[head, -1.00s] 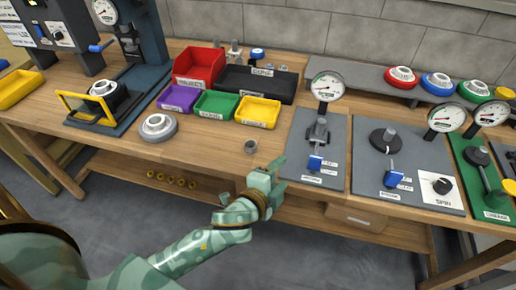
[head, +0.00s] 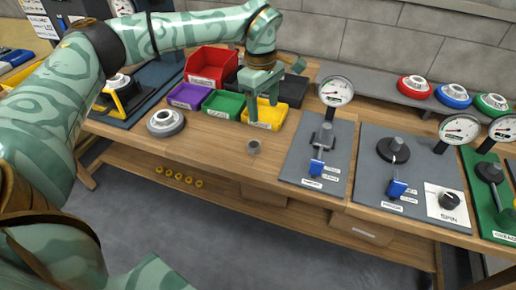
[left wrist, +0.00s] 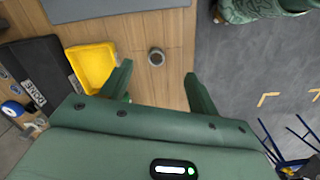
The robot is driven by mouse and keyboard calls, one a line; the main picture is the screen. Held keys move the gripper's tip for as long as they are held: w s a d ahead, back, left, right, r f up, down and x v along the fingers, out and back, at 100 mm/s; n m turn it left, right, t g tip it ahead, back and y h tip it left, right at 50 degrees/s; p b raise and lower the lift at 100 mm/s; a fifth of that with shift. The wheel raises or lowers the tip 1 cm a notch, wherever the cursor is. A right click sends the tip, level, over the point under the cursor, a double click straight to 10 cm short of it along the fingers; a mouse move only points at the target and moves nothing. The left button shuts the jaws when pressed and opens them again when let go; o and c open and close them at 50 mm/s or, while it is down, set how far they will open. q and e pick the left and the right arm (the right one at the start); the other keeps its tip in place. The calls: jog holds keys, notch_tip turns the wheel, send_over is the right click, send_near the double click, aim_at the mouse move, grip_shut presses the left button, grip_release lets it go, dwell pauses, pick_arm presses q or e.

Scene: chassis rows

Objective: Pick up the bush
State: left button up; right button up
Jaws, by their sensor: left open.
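The bush (head: 254,147), a small grey metal ring with a dark hole, stands upright on the wooden bench near its front edge. It also shows in the left wrist view (left wrist: 156,57), beyond the gap between the fingertips. My left gripper (head: 263,110) is open and empty, pointing down above the yellow bin, behind and above the bush. Its two green fingers (left wrist: 158,75) are spread apart in the left wrist view, and neither touches the bush. My right gripper is not in view.
Red (head: 210,64), purple (head: 186,95), green (head: 223,103) and yellow (head: 262,113) bins stand behind the bush. A grey gauge fixture (head: 315,158) stands to its right. A round grey part (head: 166,123) lies to its left. Bench around the bush is clear.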

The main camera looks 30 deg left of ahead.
pick_arm(q)
jog(key=a, duration=0.2)
jog(key=b, duration=0.4)
send_over(254, 141)
jog(key=s+d, duration=0.2)
jog(key=shift+y, duration=0.4)
notch_tip(254, 141, down, 10)
jog(key=shift+w+r, duration=0.1)
jog(key=shift+w, duration=0.05)
jog(key=f+b, duration=0.1)
jog(key=f, duration=0.1)
jog(key=f+b, duration=0.1)
jog(key=a+f+b, duration=0.1)
jog(key=f, duration=0.1)
jog(key=shift+w+f, duration=0.2)
jog(key=shift+f, duration=0.15)
jog(key=shift+d+r, duration=0.1)
jog(key=shift+r, duration=0.1)
jog(key=c, duration=1.1)
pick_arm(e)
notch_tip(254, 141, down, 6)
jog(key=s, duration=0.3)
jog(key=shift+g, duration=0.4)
